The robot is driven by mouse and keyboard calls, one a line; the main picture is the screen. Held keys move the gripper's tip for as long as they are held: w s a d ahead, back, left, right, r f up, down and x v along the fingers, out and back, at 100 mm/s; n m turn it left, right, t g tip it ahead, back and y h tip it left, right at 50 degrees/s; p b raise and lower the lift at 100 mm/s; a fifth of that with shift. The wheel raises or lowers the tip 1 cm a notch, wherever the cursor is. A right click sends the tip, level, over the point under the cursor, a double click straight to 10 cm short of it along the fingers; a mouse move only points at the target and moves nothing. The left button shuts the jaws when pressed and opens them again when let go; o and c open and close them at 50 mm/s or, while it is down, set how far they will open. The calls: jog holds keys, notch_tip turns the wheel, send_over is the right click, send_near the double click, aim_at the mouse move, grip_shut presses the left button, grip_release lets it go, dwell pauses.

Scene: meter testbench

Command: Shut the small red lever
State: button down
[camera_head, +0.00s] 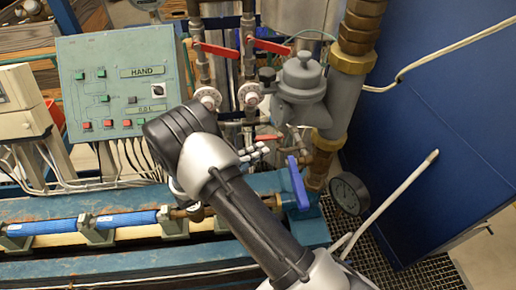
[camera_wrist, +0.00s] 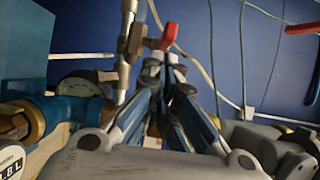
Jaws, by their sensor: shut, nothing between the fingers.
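The small red lever (camera_head: 267,137) shows in the head view among the pipes, just beyond my gripper (camera_head: 256,153). In the wrist view a red lever end (camera_wrist: 170,34) stands just past the tips of my gripper (camera_wrist: 161,62), beside a thin metal pipe. It appears to be the same lever. My fingers are shut with nothing between them. I cannot tell whether the tips touch the lever. The lever's base is partly hidden behind the fingers.
A larger red lever (camera_head: 216,49) sits higher on the pipes. A blue lever (camera_head: 298,183) and a round gauge (camera_head: 348,194) are right of my gripper. A control panel (camera_head: 116,85) stands left. A grey valve body (camera_head: 300,88) and brass-jointed pipe (camera_head: 346,85) crowd the back.

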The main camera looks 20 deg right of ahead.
jog(key=v, duration=1.1)
jog(key=s+d+r+m+g+y+b, duration=0.75)
jog(key=s+m, duration=0.35)
jog(key=m, duration=0.6)
jog(key=s+a+f+m+t+y+b, duration=0.1)
jog(key=s+a+m+t+y+b, duration=0.2)
jog(key=m, duration=1.9)
jog(key=s+t+y+b, duration=0.4)
jog(key=s+y, duration=0.3)
jog(key=s, duration=0.4)
jog(key=shift+s+a+f, duration=0.15)
jog(key=shift+s+a, duration=0.05)
jog(key=shift+s, duration=0.1)
jog(key=shift+d, duration=0.1)
